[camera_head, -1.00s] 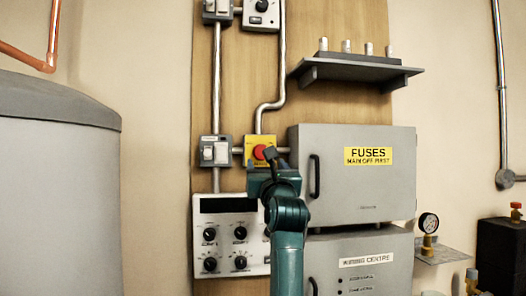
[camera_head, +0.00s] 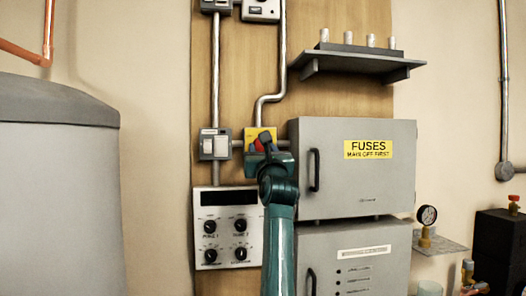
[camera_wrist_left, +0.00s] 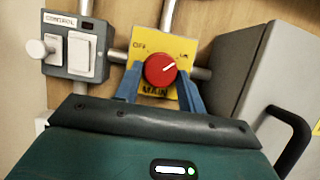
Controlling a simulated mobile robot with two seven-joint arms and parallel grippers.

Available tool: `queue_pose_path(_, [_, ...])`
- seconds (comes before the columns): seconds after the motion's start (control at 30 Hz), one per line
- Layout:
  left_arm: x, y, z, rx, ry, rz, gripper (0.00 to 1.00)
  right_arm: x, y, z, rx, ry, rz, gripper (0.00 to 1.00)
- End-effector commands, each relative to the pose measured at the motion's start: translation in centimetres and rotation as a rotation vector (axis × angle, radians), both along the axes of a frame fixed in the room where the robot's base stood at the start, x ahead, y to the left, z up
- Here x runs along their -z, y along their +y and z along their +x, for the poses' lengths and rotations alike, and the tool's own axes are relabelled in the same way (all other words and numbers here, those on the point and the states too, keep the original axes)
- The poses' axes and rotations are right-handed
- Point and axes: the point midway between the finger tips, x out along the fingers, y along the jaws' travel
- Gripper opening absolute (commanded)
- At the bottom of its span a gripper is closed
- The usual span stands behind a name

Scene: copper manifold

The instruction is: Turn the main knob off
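The main knob (camera_wrist_left: 160,69) is a round red knob on a yellow plate (camera_wrist_left: 146,43) marked OFF at left, ON at right and MAIN below. Its white pointer mark tilts up and right, toward ON. In the head view the yellow plate (camera_head: 250,134) shows, with the red knob (camera_head: 264,139) mostly hidden behind my arm. My left gripper (camera_wrist_left: 159,78) is open, with one blue finger on each side of the knob. Whether the fingers touch it I cannot tell. The left gripper also shows in the head view (camera_head: 267,151). My right gripper is not in view.
A control switch box (camera_wrist_left: 82,48) sits left of the plate. The grey fuses cabinet (camera_head: 357,185) with a black handle stands close on the right. A dial panel (camera_head: 225,225) is below left. Metal conduits run between the boxes.

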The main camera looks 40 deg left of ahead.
Motion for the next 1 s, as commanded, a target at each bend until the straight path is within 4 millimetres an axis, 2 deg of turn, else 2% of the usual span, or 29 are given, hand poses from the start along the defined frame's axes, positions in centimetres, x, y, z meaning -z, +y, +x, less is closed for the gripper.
queue_pose_path(0.03, [0.0,0.0,0.0,0.000,0.000,0.000,0.35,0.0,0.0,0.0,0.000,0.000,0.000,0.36])
queue_pose_path(0.27, [0.0,0.0,0.0,0.000,0.000,0.000,0.16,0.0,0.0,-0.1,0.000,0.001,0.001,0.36])
queue_pose_path(0.67, [0.3,-0.2,0.1,0.002,-0.062,-0.049,0.16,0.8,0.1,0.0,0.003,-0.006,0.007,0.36])
queue_pose_path(1.0, [0.2,-0.4,0.4,0.003,-0.270,-0.217,0.16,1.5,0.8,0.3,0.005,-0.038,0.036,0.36])
